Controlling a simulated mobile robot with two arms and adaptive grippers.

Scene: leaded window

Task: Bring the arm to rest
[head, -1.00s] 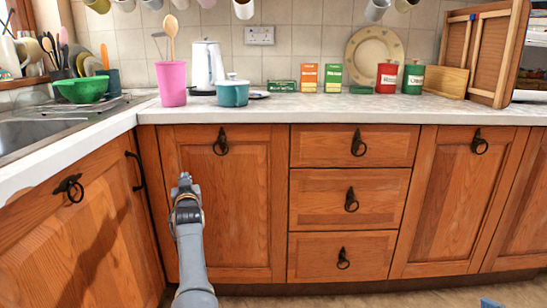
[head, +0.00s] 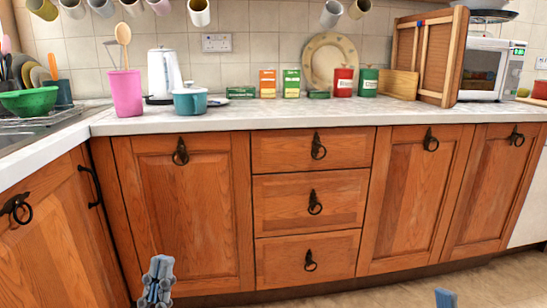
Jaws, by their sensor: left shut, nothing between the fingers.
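My left gripper (head: 158,266) shows at the bottom of the head view, left of the middle. It is shut and empty, in front of the lower part of the wooden cupboard door (head: 185,215). It points up, and most of its arm lies below the picture's edge. A small blue-grey piece (head: 445,298) shows at the bottom edge on the right; I cannot tell what it is. My right gripper cannot be made out.
The worktop (head: 230,114) carries a pink cup (head: 125,94), a teal pot (head: 189,102), a white kettle (head: 163,73), tins and a microwave (head: 485,75). Drawers (head: 310,202) and cupboards with ring handles stand below. Floor shows at the lower right.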

